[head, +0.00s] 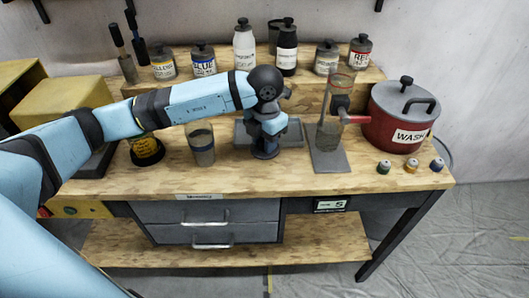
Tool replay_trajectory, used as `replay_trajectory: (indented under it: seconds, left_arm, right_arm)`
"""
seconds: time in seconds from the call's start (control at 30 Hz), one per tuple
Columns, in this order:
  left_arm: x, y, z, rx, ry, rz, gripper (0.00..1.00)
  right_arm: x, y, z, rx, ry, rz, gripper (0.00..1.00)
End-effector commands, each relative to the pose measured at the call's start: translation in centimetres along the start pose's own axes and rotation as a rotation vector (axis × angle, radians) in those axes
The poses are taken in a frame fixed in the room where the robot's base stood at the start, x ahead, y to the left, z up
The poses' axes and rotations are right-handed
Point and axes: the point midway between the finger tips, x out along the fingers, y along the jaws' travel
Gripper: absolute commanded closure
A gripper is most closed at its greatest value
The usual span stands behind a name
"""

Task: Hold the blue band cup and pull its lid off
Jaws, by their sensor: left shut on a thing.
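The small pot with a blue band (437,164) stands at the right end of the bench top and looks like the blue band cup. A dark cap covers its top. My left gripper (265,150) points down at the front of the grey tray, well to the left of that cup. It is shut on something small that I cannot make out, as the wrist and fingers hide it. My right gripper is not in view.
Similar pots with green (384,167) and orange (411,166) bands stand beside the cup. Behind them is a red wash pot (393,122). A clear cylinder (329,135), a glass (202,149) and a grey tray (290,136) occupy the middle. Several labelled bottles line the shelf.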

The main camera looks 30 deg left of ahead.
Motion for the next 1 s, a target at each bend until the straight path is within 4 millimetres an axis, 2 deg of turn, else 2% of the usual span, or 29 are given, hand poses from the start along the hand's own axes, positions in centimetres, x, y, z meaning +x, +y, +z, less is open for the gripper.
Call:
replay_trajectory:
  seconds: [0.17,0.4,0.8,0.83,0.9,0.93,1.0]
  left_arm:
    - [1.2,0.0,0.0,0.0,0.001,0.001,0.99]
    - [4.5,0.0,0.0,0.0,0.002,0.0,0.99]
    - [5.3,0.0,0.0,0.001,0.0,0.0,0.99]
    - [5.2,0.0,0.0,0.0,-0.001,0.0,0.66]
    - [5.1,0.0,0.0,0.0,0.0,0.001,0.5]
    - [5.1,0.0,0.0,0.0,0.0,0.001,0.45]
    - [5.1,0.0,0.0,0.0,0.0,0.001,0.45]
  right_arm:
    - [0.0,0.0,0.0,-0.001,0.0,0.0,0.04]
    - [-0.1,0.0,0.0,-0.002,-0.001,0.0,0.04]
    - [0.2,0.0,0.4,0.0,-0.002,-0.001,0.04]
    - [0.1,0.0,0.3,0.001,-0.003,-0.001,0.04]
    - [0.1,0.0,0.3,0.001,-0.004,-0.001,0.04]
    - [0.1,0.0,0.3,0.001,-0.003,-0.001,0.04]
    - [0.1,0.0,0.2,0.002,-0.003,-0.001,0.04]
